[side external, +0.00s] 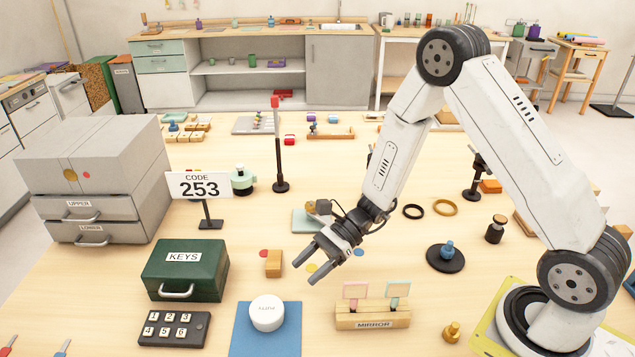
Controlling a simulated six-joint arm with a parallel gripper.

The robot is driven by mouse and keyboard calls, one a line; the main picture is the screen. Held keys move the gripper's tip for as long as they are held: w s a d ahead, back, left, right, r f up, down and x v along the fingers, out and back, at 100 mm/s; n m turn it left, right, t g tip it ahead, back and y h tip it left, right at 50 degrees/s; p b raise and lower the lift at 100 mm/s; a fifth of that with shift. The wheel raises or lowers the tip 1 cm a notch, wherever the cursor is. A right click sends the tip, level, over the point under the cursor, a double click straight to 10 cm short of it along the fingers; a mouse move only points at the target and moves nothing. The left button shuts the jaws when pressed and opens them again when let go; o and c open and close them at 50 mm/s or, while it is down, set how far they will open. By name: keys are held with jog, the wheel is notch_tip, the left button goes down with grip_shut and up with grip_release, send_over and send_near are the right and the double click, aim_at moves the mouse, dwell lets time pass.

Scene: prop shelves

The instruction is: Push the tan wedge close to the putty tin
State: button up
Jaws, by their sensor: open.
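The tan wedge (273,264) is a small tan block on the wooden table, just left of my gripper's fingertips. The putty tin (267,315) is a low, round white tin with small lettering on its lid. It sits on a blue mat (285,343), in front of the wedge with a gap between them. My gripper (305,272) is open and empty, pointing down and left. Its fingers appear apart from the wedge; their exact height above the table is hard to tell.
A green KEYS box (187,270) and a keypad (175,329) stand left of the tin. A MIRROR card holder (373,317) stands to its right. The table between wedge and mat looks clear.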

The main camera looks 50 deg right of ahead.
jog(key=shift+w+n+g, duration=0.3)
jog(key=shift+w+n, duration=0.05)
jog(key=shift+n, duration=0.05)
jog(key=c, duration=0.7)
jog(key=w+d+n+g+h, duration=0.1)
jog(key=w+n, duration=0.1)
jog(key=w, duration=0.1)
jog(key=w+d+n+g+h, duration=0.1)
jog(key=w+n+g+h, duration=0.1)
jog(key=w+n, duration=0.1)
jog(key=w+d+n+g+h, duration=0.1)
jog(key=w+n+h, duration=0.1)
jog(key=w, duration=0.1)
jog(key=shift+w+d+r+g, duration=0.1)
jog(key=shift+w+r+g, duration=0.15)
jog(key=shift+w+g, duration=0.05)
jog(key=w+d+r+n+t+h, duration=0.1)
jog(key=w+d+r+n+h, duration=0.1)
jog(key=w+d+h, duration=0.4)
jog(key=shift+w+r+n, duration=0.4)
jog(key=shift+w+r, duration=0.4)
jog(key=shift+w, duration=0.95)
